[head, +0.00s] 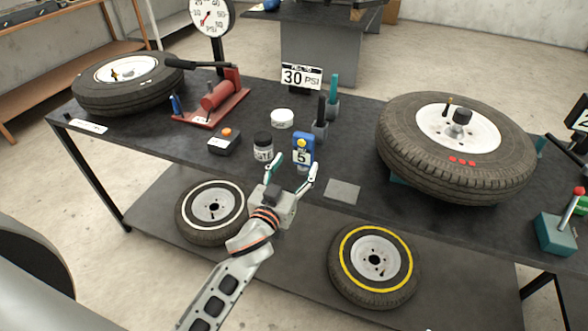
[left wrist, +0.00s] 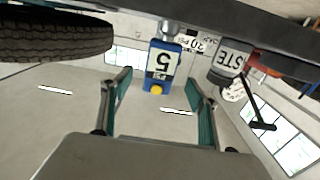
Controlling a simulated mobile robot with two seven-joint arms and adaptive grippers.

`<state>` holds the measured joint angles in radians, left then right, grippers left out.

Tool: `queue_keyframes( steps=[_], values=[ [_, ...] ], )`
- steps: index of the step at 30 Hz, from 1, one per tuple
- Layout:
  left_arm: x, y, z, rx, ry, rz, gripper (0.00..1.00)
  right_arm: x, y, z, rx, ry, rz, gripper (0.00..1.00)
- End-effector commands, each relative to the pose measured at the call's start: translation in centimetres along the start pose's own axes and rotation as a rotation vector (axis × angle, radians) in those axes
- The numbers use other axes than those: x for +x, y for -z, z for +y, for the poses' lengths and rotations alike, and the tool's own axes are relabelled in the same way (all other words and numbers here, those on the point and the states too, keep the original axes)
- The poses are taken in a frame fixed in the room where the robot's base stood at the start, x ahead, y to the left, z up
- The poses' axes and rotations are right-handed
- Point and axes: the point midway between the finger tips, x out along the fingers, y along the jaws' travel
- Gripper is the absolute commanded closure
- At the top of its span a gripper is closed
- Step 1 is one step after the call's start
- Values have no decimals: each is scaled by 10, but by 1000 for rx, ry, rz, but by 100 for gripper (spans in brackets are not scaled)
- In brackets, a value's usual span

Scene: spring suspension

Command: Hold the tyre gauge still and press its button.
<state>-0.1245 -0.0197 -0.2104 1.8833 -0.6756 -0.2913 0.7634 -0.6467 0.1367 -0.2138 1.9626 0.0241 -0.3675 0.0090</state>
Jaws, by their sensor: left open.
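The tyre gauge (head: 302,157) is a small upright blue block with a white label reading 5, near the table's front edge. Its round yellow button (head: 302,143) is on top. My left gripper (head: 294,163) is open and empty, its fingers pointing at the gauge from the front. I see no finger touching the gauge. My right gripper is not in view.
A dark jar (head: 263,146) stands close left of the gauge, with a white-lidded tub (head: 281,119) behind. A grey pad (head: 342,191) lies to its right. A large tyre (head: 455,148) fills the table's right; another (head: 128,83) lies at left. Two smaller tyres rest on the lower shelf.

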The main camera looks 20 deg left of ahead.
Motion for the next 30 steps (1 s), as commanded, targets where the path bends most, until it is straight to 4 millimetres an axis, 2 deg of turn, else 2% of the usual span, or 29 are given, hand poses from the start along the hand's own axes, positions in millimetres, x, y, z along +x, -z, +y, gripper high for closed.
queue_keyframes(
  steps=[9,15,27,28,30],
  values=[
    [44,1,0,3,0,0,40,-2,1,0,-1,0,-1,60],
    [66,0,-1,3,1,-1,40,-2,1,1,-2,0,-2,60],
    [73,0,-1,3,1,-2,40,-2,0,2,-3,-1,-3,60],
    [73,0,-1,3,1,-2,45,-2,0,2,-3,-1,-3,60],
    [73,0,-1,3,1,-2,64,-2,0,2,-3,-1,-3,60]
  ],
)
